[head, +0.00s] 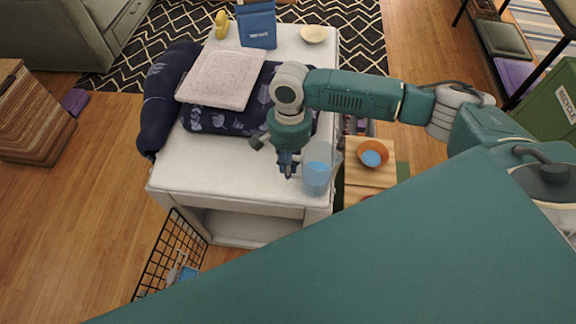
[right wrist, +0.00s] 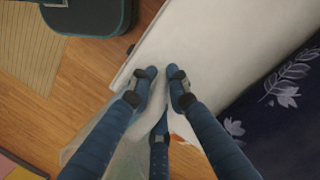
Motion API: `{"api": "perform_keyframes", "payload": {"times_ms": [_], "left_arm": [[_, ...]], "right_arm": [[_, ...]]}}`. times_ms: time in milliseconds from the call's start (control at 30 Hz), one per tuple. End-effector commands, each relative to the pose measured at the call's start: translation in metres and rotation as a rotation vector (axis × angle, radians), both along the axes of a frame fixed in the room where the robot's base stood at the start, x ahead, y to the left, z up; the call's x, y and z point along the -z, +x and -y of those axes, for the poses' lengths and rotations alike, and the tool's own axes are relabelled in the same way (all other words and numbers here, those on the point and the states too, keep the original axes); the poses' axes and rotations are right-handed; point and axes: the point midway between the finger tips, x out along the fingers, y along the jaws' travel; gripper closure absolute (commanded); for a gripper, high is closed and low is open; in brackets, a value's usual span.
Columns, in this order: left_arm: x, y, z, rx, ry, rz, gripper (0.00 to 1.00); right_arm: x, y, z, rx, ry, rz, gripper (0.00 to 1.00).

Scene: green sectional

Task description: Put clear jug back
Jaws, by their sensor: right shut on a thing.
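The clear jug (head: 317,168) is see-through with a bluish tint and shows near the front right corner of the white table (head: 235,190). My right gripper (head: 287,170) points down at the jug's left side and is shut on it. In the right wrist view the gripper's fingers (right wrist: 160,76) are close together, with the pale see-through jug (right wrist: 108,128) beside and below them. Whether the jug's base touches the table is unclear. My left gripper is in neither view.
On the table lie dark patterned cloth (head: 218,120), a folded pink towel (head: 222,78), a blue pouch (head: 257,25), a cream bowl (head: 313,34) and a yellow object (head: 221,24). An orange bowl (head: 372,146) sits right of the table. A black wire basket (head: 170,255) stands in front.

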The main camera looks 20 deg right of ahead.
Motion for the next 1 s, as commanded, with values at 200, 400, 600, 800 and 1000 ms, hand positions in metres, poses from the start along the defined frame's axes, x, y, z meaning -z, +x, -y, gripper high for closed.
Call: {"api": "perform_keyframes", "payload": {"times_ms": [200,400,600,800,1000], "left_arm": [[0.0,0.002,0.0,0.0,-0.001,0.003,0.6],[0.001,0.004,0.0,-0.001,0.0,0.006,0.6],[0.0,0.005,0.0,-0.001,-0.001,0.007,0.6],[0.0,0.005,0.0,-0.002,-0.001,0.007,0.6],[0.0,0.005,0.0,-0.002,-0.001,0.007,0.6]], "right_arm": [[0.0,0.0,0.0,0.0,-0.001,-0.001,0.65],[0.0,0.0,0.0,0.0,0.0,0.0,0.65],[-0.023,0.004,0.002,0.0,0.0,0.004,0.65],[-0.067,0.01,0.005,0.0,0.002,0.003,0.65],[-0.102,0.014,0.008,0.0,0.001,0.002,0.65]]}}
